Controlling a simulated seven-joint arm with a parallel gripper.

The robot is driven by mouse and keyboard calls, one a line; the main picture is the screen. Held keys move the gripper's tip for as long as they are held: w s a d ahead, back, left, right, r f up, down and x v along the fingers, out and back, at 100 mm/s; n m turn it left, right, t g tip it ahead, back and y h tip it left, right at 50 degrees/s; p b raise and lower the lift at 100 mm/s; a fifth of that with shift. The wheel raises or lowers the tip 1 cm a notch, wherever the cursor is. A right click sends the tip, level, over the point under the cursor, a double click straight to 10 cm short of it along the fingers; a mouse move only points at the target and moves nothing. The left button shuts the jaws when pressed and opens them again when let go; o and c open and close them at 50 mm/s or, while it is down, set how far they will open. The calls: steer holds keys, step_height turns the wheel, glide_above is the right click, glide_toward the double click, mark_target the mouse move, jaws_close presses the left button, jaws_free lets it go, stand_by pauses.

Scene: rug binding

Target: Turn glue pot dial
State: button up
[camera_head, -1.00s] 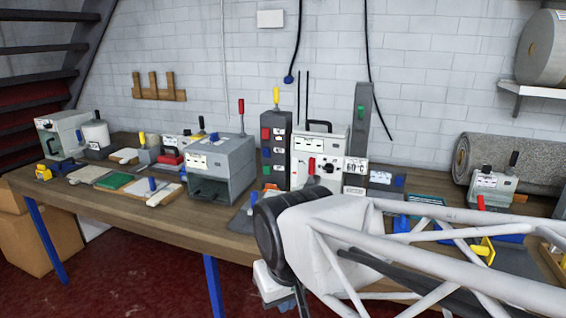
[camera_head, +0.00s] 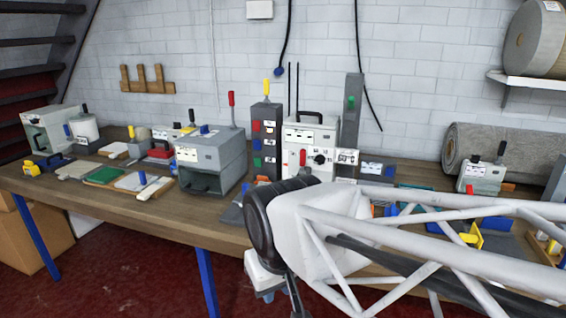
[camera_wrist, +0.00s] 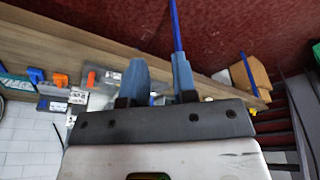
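A white box-shaped unit (camera_head: 326,134) with a black top handle stands toward the back of the bench, right of centre. A small black round dial (camera_head: 320,158) shows on its front, beside a red-handled lever (camera_head: 303,158). I take this unit for the glue pot; no name on it is readable. My arm covers its lower front in the head view. My gripper shows in the wrist view (camera_wrist: 158,82), its two blue-grey fingers apart with nothing between them.
A grey boxy machine (camera_head: 216,158) stands left of the white unit, with a dark tower of coloured switches (camera_head: 265,142) between them. A grey post (camera_head: 352,108) rises behind on the right. A rolled grey rug (camera_head: 520,150) lies at the back right. Small tools crowd the wooden bench (camera_head: 215,222).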

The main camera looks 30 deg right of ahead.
steer(key=shift+o, duration=1.2)
steer(key=shift+w+d, duration=0.1)
steer(key=shift+w, duration=0.3)
steer(key=o, duration=0.7)
steer(key=w, duration=0.1)
steer(key=w+d+n, duration=0.1)
steer(key=w, duration=0.1)
steer(key=w+n+t, duration=0.1)
steer(key=w, duration=0.1)
steer(key=shift+d+r, duration=0.35)
steer(key=shift+d, duration=0.05)
steer(key=shift+c, duration=0.2)
steer(key=w+d+n+t+h, duration=0.1)
steer(key=w+d+n+t, duration=0.1)
steer(key=w+d+n, duration=0.5)
steer(key=w+d+n+t+h, duration=0.15)
steer(key=w+d, duration=0.25)
steer(key=w, duration=0.6)
steer(key=w+d+n+t, duration=0.3)
steer(key=w+d+n, duration=0.2)
steer(key=w, duration=0.4)
steer(key=n+t+h, duration=0.4)
steer(key=n+t, duration=0.2)
steer(key=n, duration=1)
glide_toward(320, 162)
steer(key=w, duration=0.2)
steer(key=shift+s+d+f, duration=0.1)
steer(key=shift+s+d, duration=0.15)
steer(key=shift+w, duration=0.1)
steer(key=shift+x, duration=3.85)
